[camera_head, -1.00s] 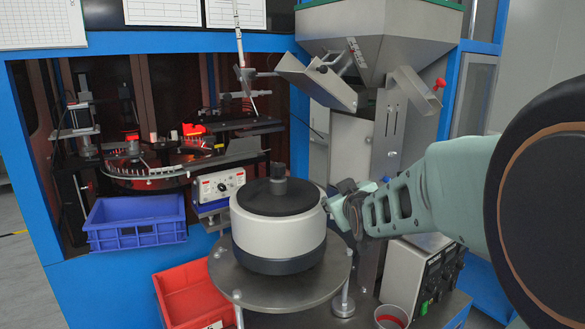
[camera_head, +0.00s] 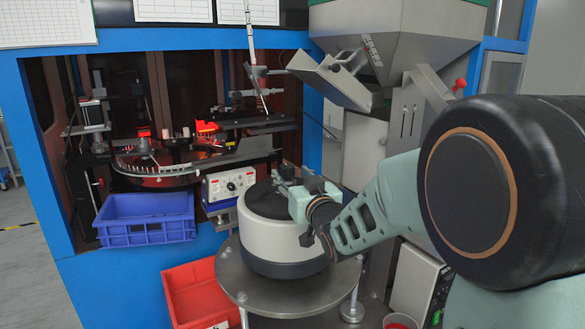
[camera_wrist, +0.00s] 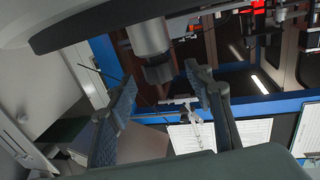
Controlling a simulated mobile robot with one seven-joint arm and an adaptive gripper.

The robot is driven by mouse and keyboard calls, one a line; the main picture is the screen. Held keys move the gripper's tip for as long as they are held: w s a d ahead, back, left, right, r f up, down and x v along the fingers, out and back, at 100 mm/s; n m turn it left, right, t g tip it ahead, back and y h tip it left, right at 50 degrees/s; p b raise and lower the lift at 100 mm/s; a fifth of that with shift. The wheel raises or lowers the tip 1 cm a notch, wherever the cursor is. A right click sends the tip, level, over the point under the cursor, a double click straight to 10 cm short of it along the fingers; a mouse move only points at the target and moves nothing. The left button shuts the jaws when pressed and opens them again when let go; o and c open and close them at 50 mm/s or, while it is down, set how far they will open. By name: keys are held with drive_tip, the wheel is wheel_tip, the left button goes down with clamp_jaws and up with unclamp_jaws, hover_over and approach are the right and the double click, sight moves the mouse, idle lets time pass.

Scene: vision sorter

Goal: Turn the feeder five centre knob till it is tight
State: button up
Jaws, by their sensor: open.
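The feeder (camera_head: 262,232) is a round white drum with a dark top and dark base, standing on a round metal plate. Its centre knob stands up from the middle of the dark top. In the head view my gripper (camera_head: 285,182) reaches over the drum from the right and largely hides the knob. In the wrist view the centre knob (camera_wrist: 148,38) shows as a grey stepped cylinder with a darker, narrower end. My gripper's two fingers (camera_wrist: 160,76) are spread apart, with the knob's end between or just beyond their tips. Contact cannot be told.
The round metal plate (camera_head: 290,292) carries the drum. A blue crate (camera_head: 145,232) and a red bin (camera_head: 192,296) are at the left. A control box (camera_head: 229,186) sits close behind the drum. A steel hopper (camera_head: 395,30) rises behind, and a red-rimmed cup (camera_head: 400,322) is low right.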

sight(290, 173)
drive_tip(key=shift+p+x, duration=0.3)
drive_tip(key=shift+x, duration=1.9)
drive_tip(key=c, duration=1.1)
